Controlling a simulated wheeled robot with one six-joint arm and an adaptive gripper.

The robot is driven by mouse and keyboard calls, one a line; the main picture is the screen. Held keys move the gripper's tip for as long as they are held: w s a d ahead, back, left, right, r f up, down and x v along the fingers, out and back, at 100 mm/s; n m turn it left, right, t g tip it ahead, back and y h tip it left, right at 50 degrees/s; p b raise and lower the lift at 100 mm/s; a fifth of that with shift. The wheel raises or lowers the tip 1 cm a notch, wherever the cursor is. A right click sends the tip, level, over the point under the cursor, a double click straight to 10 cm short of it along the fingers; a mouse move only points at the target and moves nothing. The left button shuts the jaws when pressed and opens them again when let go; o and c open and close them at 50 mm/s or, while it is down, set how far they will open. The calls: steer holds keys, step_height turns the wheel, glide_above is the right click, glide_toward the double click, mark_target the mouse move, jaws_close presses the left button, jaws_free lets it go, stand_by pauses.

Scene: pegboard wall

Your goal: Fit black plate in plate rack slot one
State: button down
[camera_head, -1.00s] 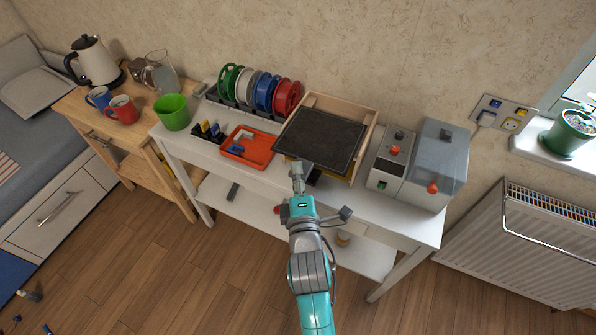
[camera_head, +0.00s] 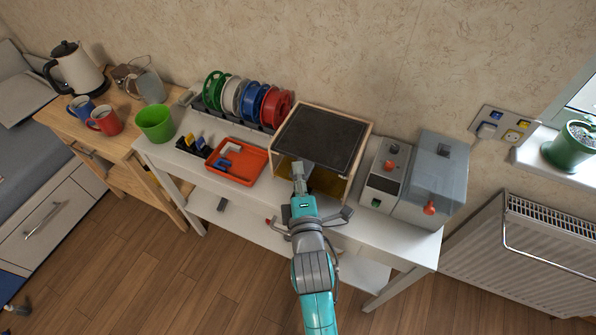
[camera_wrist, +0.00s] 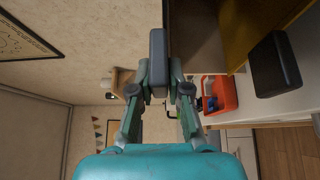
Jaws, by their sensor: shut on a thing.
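The black plate (camera_head: 320,138) is flat and square. It lies level across the top of the wooden plate rack (camera_head: 365,150), square with its walls, with the wood rim showing round its back and sides. I cannot tell whether its edges sit inside a slot. My gripper (camera_head: 299,178) is at the plate's front edge, shut on a small grey part there. In the wrist view my gripper (camera_wrist: 158,75) is closed round a grey block (camera_wrist: 158,45), beside the dark underside of the plate (camera_wrist: 195,35). A yellow-brown panel (camera_head: 322,180) shows below the plate.
An orange tray (camera_head: 250,165) and a spool rack with several coloured spools (camera_head: 240,98) stand left of the rack. A grey machine (camera_head: 435,175) stands close on the right. A black block (camera_wrist: 273,65) shows near the rack in the wrist view.

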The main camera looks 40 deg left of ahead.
steer(key=shift+s+d+f, duration=0.1)
steer(key=shift+s+f, duration=0.05)
steer(key=shift+f, duration=0.1)
stand_by(0.6)
steer(key=c, duration=1.1)
jaws_free()
steer(key=shift+o, duration=0.2)
steer(key=shift+s+d, duration=0.1)
steer(key=v, duration=1.1)
steer(key=shift+s+d, duration=0.25)
steer(key=shift+f, duration=0.1)
